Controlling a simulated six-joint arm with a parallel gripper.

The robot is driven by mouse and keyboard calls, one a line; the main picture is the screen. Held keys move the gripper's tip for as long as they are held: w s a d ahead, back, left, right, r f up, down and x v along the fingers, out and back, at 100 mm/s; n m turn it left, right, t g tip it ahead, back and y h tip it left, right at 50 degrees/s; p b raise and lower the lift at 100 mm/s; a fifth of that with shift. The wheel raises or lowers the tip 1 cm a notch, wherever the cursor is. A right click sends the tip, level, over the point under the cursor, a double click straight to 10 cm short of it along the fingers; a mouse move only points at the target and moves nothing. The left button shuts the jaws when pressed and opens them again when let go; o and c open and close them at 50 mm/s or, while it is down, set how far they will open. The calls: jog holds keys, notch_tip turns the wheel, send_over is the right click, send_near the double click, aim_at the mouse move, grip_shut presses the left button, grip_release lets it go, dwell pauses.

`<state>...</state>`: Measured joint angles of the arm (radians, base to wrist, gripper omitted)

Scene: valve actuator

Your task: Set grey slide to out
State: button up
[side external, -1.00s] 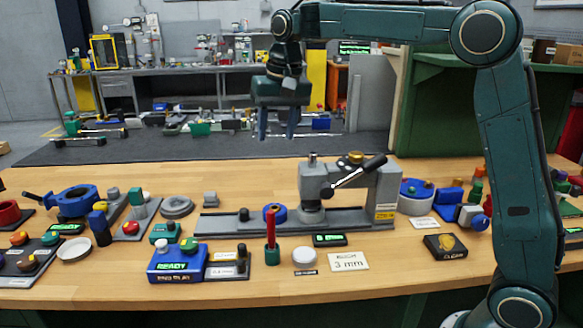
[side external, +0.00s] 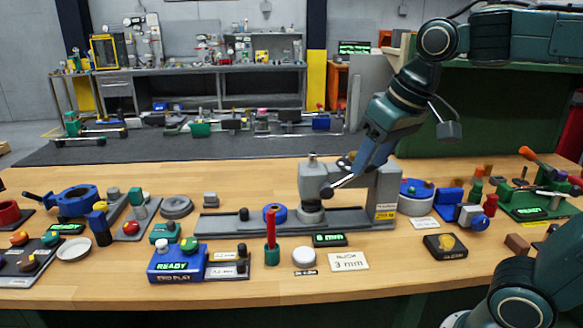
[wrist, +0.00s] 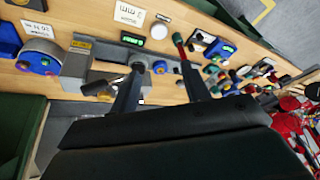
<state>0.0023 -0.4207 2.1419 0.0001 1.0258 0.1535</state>
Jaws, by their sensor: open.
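The grey slide (side external: 222,223) is a long flat grey bar reaching left from the grey press (side external: 388,190), with a small black knob (side external: 244,214) standing on it. A blue ring (side external: 275,212) sits by the bar, left of the press column. My gripper is tilted over the lever, well right of the slide's knob. In the wrist view my gripper (wrist: 161,67) has its fingers spread with nothing held between them. Whether a finger touches the lever is unclear.
A blue READY box (side external: 176,263) is at front left.

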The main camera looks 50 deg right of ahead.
jog(key=s+f+n+t, duration=0.1)
jog(key=s+f, duration=0.5)
jog(key=s, duration=0.3)
jog(key=shift+n, duration=0.4)
jog(key=shift+w, duration=0.15)
jog(key=c, duration=0.7)
jog(key=shift+w+r, duration=0.1)
jog(key=shift+w, duration=0.1)
jog(key=c, duration=0.3)
jog(key=w+m, duration=0.1)
jog(key=w, duration=0.2)
jog(key=w+m, duration=0.1)
jog(key=w, duration=0.2)
jog(key=w+r+m, duration=0.1)
jog(key=w, duration=0.2)
jog(key=shift+w+d+m+h, duration=0.2)
jog(key=shift+m+h, duration=0.1)
jog(key=shift+m, duration=0.1)
grip_shut()
jog(key=w+a+f+m+h, duration=0.1)
jog(key=w+f+m, duration=0.3)
jog(key=w, duration=0.8)
jog(key=w+f+m+t, duration=0.1)
jog(key=w+f+m, duration=0.4)
jog(key=w, duration=0.7)
notch_tip(320, 180, down, 2)
jog(key=shift+w+a+f+h, duration=0.15)
jog(key=shift+w+a+h, duration=0.2)
jog(key=shift+h, duration=0.05)
